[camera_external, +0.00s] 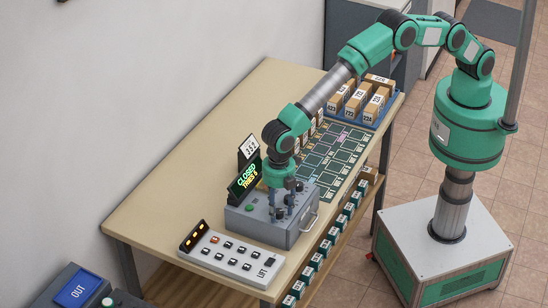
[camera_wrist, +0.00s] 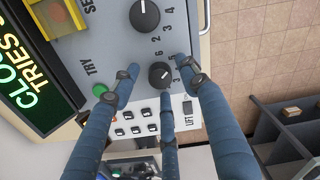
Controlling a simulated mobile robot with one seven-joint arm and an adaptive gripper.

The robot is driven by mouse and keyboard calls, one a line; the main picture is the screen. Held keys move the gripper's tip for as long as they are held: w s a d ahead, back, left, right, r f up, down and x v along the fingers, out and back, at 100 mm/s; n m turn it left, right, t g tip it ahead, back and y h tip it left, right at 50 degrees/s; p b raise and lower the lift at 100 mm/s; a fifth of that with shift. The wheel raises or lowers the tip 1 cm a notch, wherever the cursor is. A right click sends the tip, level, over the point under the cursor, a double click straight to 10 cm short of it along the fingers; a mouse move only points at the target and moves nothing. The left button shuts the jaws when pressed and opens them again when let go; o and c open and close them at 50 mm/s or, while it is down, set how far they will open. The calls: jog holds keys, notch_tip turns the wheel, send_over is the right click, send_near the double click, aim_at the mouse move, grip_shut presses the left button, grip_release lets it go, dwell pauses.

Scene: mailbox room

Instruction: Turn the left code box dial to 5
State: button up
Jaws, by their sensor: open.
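The grey code box (camera_external: 262,238) sits on the table with its dials under my gripper (camera_external: 283,206). In the wrist view, the left dial (camera_wrist: 160,75), small, round and black with a pale pointer mark, is at the end nearest the switch panel. My gripper (camera_wrist: 165,80) is open, its three blue fingers spread around this dial. I cannot tell whether they touch it. Fingers hide part of its number ring, and its setting is unclear. Another black dial (camera_wrist: 144,15) shows above it. The green TRY button (camera_wrist: 99,90) lies to the left.
A lit display (camera_external: 245,178) reading CLOSED and TRIES 6 stands behind the box, beside a card (camera_external: 248,147) reading 352. A white LIFT switch panel (camera_external: 232,253) lies close in front. A blue tray (camera_external: 372,119) of numbered parcels stands at the far end. The table's left side is clear.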

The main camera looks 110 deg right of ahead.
aim_at(279, 210)
notch_tip(279, 210, up, 12)
jog(key=shift+f, duration=0.15)
dwell(0.5)
dwell(0.3)
